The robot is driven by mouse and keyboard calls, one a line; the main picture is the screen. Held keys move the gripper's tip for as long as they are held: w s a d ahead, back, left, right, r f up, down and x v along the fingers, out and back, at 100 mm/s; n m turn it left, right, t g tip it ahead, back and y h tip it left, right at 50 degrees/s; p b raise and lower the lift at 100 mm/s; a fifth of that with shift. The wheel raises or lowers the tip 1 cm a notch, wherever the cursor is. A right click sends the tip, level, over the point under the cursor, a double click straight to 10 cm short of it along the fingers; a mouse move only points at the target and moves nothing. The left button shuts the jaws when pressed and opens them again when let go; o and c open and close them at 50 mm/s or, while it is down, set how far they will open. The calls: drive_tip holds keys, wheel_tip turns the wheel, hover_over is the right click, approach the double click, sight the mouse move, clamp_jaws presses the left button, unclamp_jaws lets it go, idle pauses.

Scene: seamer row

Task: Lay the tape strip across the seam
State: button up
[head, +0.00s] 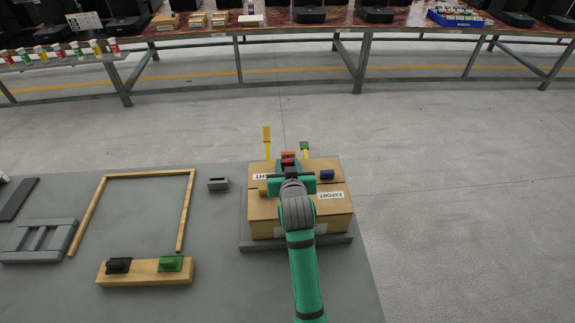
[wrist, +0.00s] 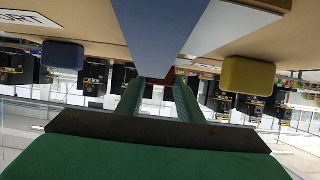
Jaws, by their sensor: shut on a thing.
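The carton (head: 262,213) sits on a grey base at the right of the bench, its top seam mostly hidden by my arm. My gripper (head: 289,163) is over the carton's far part, shut on a small red piece (wrist: 169,76) between the fingertips in the wrist view. This looks like the grip end of the tape strip. A blue and pale band (wrist: 160,32), probably the strip, runs from the fingertips over the carton face. In the head view the strip is mostly hidden behind my arm, and I cannot tell whether it touches the seam.
A blue block (head: 327,174) and a yellow block (head: 263,190) are on the carton top. A wooden frame (head: 145,174), a wooden bar (head: 147,272) and a small grey holder (head: 218,184) lie left. Open floor is right.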

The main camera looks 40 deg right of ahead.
drive_tip(key=o, duration=1)
drive_tip(key=shift+o, duration=0.2)
drive_tip(key=v, duration=1.2)
drive_tip(key=shift+r, duration=0.2)
